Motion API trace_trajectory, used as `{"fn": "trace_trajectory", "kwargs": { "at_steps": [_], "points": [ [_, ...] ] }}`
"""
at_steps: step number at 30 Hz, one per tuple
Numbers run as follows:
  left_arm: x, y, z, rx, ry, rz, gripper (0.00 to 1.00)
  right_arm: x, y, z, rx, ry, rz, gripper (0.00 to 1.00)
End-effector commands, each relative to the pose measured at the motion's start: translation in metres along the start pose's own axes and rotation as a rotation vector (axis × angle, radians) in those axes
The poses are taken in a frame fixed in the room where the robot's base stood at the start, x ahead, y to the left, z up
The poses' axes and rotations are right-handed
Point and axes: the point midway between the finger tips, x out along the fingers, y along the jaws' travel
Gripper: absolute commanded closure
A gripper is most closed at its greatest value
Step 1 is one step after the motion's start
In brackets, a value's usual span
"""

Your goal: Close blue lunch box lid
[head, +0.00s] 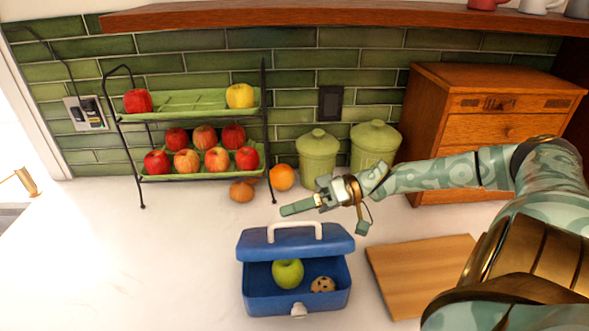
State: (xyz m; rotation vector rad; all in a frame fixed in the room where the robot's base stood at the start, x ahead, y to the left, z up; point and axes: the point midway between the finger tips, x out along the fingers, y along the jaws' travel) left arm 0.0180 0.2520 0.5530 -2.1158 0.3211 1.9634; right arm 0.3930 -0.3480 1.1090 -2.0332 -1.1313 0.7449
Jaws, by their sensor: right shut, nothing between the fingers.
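The blue lunch box (265,303) sits on the white counter, in the middle of the head view near the bottom. Its lid (262,243) is open at the back and carries a white handle (297,225). A green apple (287,273) and a cookie or muffin with dark spots (322,285) lie inside. A white latch (299,310) shows on the box's front. My right gripper (290,209) is shut and empty. It points left, just behind and above the lid's handle in the picture; I cannot tell whether it touches the lid. My left gripper is not in view.
A wooden cutting board (415,275) lies right of the box. Behind are two green canisters (318,160), (375,150), an orange (282,177) and a two-tier fruit rack (190,103). A wooden drawer cabinet (480,125) stands at right. The counter left of the box is clear.

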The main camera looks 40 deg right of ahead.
Motion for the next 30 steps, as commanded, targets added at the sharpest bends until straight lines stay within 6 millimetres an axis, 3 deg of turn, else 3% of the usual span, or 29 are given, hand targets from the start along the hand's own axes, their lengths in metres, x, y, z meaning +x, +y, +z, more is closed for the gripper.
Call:
{"fn": "trace_trajectory", "kwargs": {
  "at_steps": [1,3,15,24,30],
  "points": [
    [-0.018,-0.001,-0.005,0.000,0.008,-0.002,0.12,0.000,-0.011,-0.001,-0.038,0.003,0.007,1.00],
    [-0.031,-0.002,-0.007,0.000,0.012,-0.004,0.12,0.002,-0.013,0.007,-0.102,0.002,0.023,1.00],
    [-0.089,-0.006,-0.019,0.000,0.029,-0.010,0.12,0.012,-0.014,0.049,-0.467,0.002,0.117,1.00],
    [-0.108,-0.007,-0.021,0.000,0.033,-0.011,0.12,0.019,-0.006,0.077,-0.705,0.001,0.178,1.00],
    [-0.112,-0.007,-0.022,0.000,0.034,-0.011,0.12,0.022,0.000,0.088,-0.774,0.001,0.195,1.00]
  ]
}}
